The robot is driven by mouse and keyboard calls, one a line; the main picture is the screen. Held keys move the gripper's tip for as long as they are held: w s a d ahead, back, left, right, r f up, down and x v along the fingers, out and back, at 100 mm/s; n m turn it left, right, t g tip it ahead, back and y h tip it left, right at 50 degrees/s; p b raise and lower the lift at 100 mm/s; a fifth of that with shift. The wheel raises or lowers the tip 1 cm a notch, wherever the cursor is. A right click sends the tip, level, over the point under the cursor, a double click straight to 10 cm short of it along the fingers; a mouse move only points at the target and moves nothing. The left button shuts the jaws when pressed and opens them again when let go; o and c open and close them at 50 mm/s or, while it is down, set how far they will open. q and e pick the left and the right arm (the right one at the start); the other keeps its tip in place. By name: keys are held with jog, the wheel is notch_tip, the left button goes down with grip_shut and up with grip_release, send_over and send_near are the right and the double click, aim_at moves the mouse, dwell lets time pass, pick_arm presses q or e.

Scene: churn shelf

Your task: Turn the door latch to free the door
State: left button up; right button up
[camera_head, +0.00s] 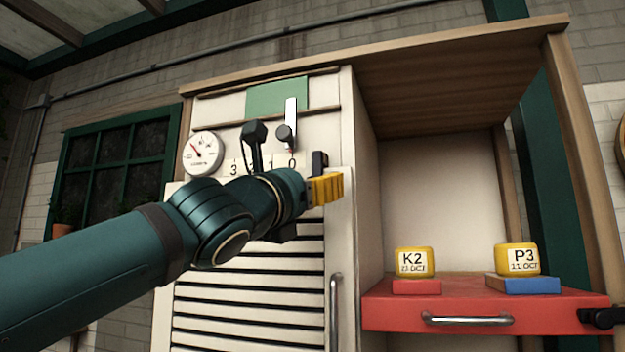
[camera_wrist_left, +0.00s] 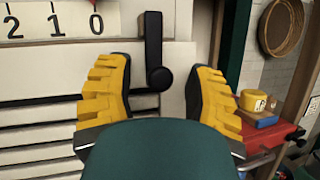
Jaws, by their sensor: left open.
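The door latch (camera_head: 319,160) is a black bar at the upper right edge of the white slatted door (camera_head: 250,300). In the left wrist view the latch (camera_wrist_left: 153,40) stands upright, with its round hub at the lower end. My left gripper (camera_head: 326,188) has yellow fingers and covers part of the latch in the head view. In the left wrist view my left gripper (camera_wrist_left: 165,95) is open, its fingers apart on either side of the hub, with nothing held. Whether they touch the latch I cannot tell. My right gripper is not in view.
A vertical metal handle (camera_head: 335,310) is lower on the door. A gauge (camera_head: 203,153), a black lever (camera_head: 253,135) and a number strip sit above. At right, a red drawer (camera_head: 480,308) carries yellow blocks K2 (camera_head: 415,262) and P3 (camera_head: 517,259) under an open wooden bay.

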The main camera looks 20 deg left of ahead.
pick_arm(q)
jog(key=shift+w+d+r, duration=0.1)
jog(key=shift+w, duration=0.05)
grip_shut()
